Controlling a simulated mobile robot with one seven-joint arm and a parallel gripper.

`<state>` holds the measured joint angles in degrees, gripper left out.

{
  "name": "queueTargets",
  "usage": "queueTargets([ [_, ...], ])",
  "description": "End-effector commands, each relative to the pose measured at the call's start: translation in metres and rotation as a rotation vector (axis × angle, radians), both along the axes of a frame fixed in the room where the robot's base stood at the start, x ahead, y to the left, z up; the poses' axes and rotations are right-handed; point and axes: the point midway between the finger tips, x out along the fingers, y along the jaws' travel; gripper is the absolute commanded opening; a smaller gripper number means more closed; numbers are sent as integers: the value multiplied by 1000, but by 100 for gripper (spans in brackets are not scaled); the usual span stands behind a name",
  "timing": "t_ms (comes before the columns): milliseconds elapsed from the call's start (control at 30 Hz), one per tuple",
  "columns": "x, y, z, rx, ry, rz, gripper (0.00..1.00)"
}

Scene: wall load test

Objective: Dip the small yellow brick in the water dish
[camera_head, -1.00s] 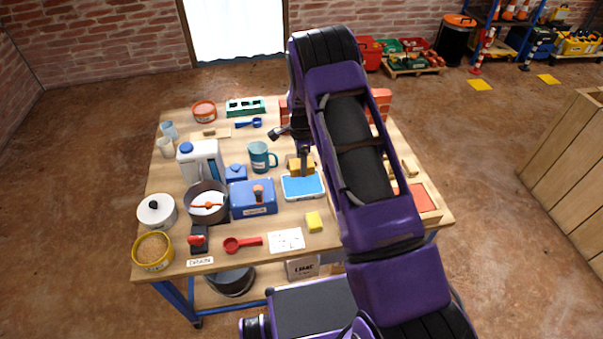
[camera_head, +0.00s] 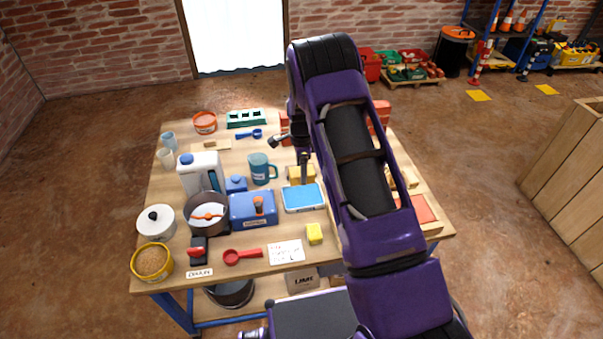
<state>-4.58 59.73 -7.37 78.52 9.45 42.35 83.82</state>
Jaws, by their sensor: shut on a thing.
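The water dish (camera_head: 303,198), shallow with a pale rim and blue inside, sits on the table left of my arm. The small yellow brick (camera_head: 299,175), ochre yellow, shows at the dish's far edge. My gripper (camera_head: 304,171) points down and is shut on the brick. The fingertips are small and partly hidden against it. I cannot tell whether the brick touches the water or is just behind or above the dish.
A blue box (camera_head: 253,208) stands left of the dish, and a teal mug (camera_head: 261,169) behind that. My arm hides much of the table's right side.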

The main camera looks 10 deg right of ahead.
Motion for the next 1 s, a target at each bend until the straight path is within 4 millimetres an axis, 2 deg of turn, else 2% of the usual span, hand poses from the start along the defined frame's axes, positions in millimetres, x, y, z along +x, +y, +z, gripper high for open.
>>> queueTargets([
  [300,1,-3,-23,1,-3,-1,10],
  [667,0,-4,-34,-1,-2,0,10],
  [1000,0,-3,-66,-1,0,0,10],
])
